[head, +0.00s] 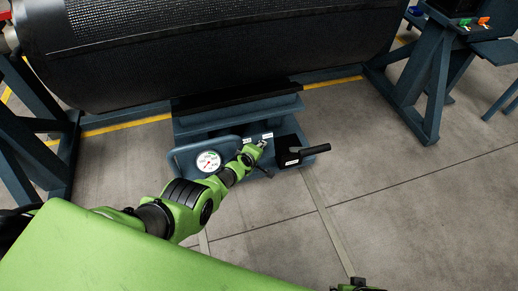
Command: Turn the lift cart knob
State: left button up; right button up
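The blue lift cart (236,104) stands under the large black roller. Its front panel carries a round white gauge (208,161) with a needle and small white labels. My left arm reaches in from the left, and its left gripper (262,147) is at the panel, just right of the gauge. The knob cannot be made out; the gripper and wrist cover that part of the panel. The gripper is too small to tell open or shut. A small part of my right arm or gripper (358,286) shows at the bottom edge.
A black box (288,148) with a black handle (313,158) is at the cart's right side, close to my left gripper. The black roller (220,45) hangs above, between blue frame legs (432,90). The grey floor to the right is clear.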

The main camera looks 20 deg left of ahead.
pick_arm(q)
jog(key=shift+w+r+m, duration=0.3)
jog(key=shift+w, duration=0.05)
pick_arm(e)
jog(key=shift+s+f, duration=0.2)
jog(key=shift+f, duration=0.3)
jog(key=shift+s+f, duration=0.2)
jog(key=shift+f, duration=0.25)
pick_arm(q)
jog(key=o, duration=1)
jog(key=shift+o, duration=0.2)
jog(key=shift+s+f+g, duration=0.1)
jog(key=shift+s+g, duration=0.05)
jog(key=shift+g, duration=0.15)
jog(key=shift+s+f, duration=0.1)
jog(key=shift+d, duration=0.1)
pick_arm(e)
jog(key=shift+w, duration=0.1)
